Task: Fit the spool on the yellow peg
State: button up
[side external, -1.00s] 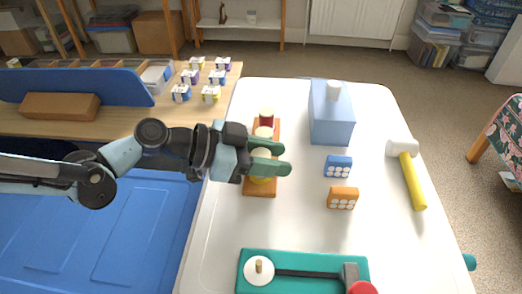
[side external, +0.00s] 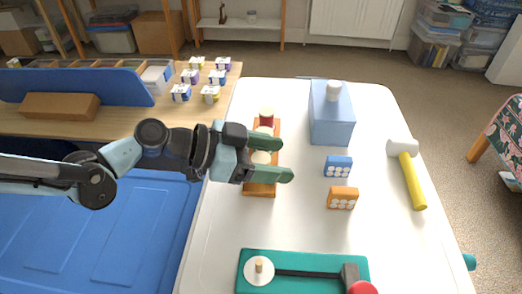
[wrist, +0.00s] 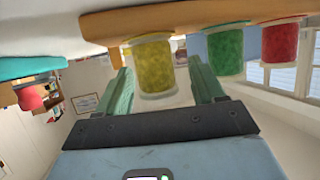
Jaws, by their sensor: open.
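My gripper (side external: 283,159) is open over the orange-brown rack (side external: 260,190) on the white table. In the wrist view, the open fingers (wrist: 163,88) stand on either side of a yellow spool (wrist: 152,66), with visible gaps. The yellow spool sits against the rack (wrist: 190,16). A green spool (wrist: 227,49) and a red spool (wrist: 280,42) stand beside it in a row; the red spool also shows in the side view (side external: 266,118). No yellow peg is clearly visible; whether one is inside the yellow spool is hidden. A small tan peg (side external: 259,264) stands on a white disc on the teal base.
The teal base (side external: 305,261) lies at the table's front. The table between rack and teal base is clear.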

notch_tip(320, 180, up, 9)
jog(key=s+r+m+g, duration=0.2)
jog(key=s+m+g, duration=0.3)
jog(key=s, duration=2.3)
jog(key=shift+d+m+g, duration=0.3)
jog(key=shift+d+g, duration=0.1)
jog(key=shift+g, duration=0.4)
jog(key=shift+w, duration=0.15)
jog(key=w+a+f+n+t+y, duration=0.25)
jog(key=w+a+n+t, duration=0.2)
jog(key=w+a, duration=0.45)
jog(key=w+a+f+n+t+y, duration=0.25)
jog(key=w+a+n, duration=0.4)
jog(key=a, duration=0.45)
jog(key=a+f+n+t+y, duration=0.1)
jog(key=a+n+y, duration=0.1)
jog(key=a, duration=0.5)
jog(key=w+a+n+t+y, duration=0.1)
jog(key=a+n+y, duration=0.2)
jog(key=a, duration=0.5)
jog(key=a+f+n+t+y, duration=0.1)
jog(key=a+n+y, duration=0.2)
jog(key=a, duration=0.5)
jog(key=shift+w+f+n, duration=0.35)
jog(key=shift+n, duration=0.45)
